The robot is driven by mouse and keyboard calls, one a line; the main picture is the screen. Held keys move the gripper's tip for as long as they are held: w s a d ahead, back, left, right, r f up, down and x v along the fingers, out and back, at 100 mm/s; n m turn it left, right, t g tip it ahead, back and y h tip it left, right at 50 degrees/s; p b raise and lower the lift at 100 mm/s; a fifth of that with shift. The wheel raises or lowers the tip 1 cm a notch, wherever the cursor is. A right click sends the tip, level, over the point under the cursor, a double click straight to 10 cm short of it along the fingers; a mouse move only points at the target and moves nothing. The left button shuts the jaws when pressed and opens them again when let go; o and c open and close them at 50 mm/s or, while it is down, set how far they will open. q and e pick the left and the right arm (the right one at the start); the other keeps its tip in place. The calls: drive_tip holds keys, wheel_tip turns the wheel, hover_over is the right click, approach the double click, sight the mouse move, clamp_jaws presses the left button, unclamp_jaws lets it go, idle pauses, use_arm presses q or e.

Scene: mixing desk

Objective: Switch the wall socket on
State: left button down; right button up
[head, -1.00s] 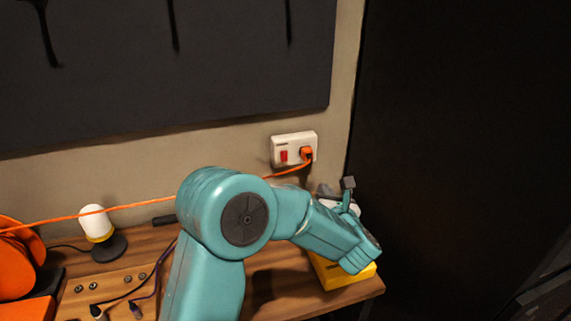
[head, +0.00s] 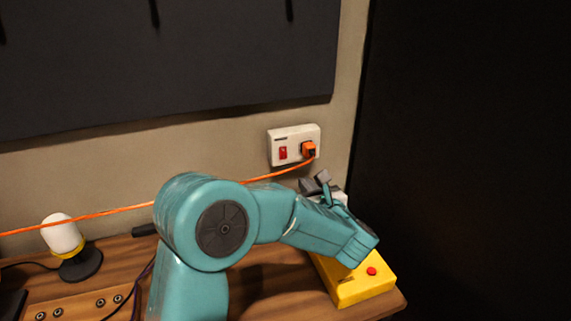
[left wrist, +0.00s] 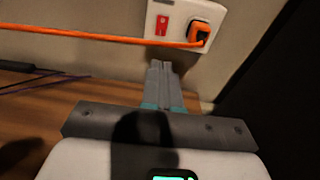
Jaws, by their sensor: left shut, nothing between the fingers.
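The white wall socket (head: 294,134) is on the beige wall above the desk, with a red rocker switch (head: 283,153) on its left and an orange plug (head: 309,150) in its right side. In the left wrist view the socket (left wrist: 179,12) is at the top, with the red switch (left wrist: 162,25) and the orange plug (left wrist: 200,33). My left gripper (head: 316,181) is below the socket, apart from the switch. Its fingers (left wrist: 163,68) are together and empty, pointing toward the wall. I cannot tell which way the switch is tipped. My right gripper is not in view.
An orange cable (head: 110,211) runs from the plug leftward along the wall, just above the gripper. A yellow box with a red button (head: 371,271) sits on the desk (head: 110,275) under my forearm. A white-topped lamp (head: 63,235) stands at left. A dark panel (head: 460,150) fills the right.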

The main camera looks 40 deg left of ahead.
use_arm(q)
drive_tip(key=shift+d, duration=0.15)
drive_tip(key=p, duration=0.5)
approach(284, 158)
drive_tip(key=x, duration=0.5)
drive_tip(key=shift+a+r, duration=0.1)
drive_tip(key=shift+a, duration=0.15)
drive_tip(key=shift+w+a, duration=0.35)
drive_tip(key=shift+a, duration=0.25)
